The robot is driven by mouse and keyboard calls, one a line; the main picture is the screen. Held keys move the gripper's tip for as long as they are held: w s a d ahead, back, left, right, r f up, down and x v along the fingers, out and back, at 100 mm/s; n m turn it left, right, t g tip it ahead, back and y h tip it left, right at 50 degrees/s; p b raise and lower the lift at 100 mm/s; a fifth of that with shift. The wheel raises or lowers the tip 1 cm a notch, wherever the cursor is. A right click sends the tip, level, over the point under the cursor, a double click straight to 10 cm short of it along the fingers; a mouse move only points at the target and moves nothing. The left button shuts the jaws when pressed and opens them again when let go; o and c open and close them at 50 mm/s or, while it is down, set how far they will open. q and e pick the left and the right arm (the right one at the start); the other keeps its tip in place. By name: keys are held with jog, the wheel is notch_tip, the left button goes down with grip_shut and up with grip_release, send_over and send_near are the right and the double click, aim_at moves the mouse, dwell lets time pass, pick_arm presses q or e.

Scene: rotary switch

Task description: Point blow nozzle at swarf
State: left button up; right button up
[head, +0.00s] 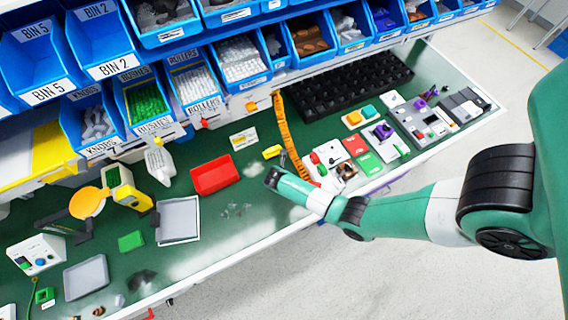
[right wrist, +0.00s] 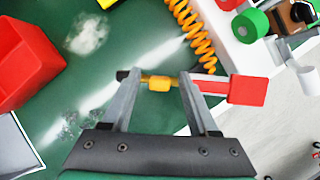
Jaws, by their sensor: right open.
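The blow nozzle (right wrist: 158,83) lies crosswise between my right fingertips in the right wrist view. In the head view the right gripper (head: 270,178) is low over the bench and largely hides the nozzle. Swarf shows as small shiny chips (right wrist: 75,125) left of the gripper, and in the head view as a speckled patch (head: 235,210) below the red bin. My left gripper is not in view.
An orange coiled hose (head: 287,130) hangs to the bench beside the gripper. A red bin (head: 213,175) and grey tray (head: 178,220) stand to the left. A whitish patch (right wrist: 88,33) lies on the green bench. Small parts crowd the right side; blue bins line the back.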

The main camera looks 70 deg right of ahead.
grip_shut()
dwell(0.3)
dwell(1.1)
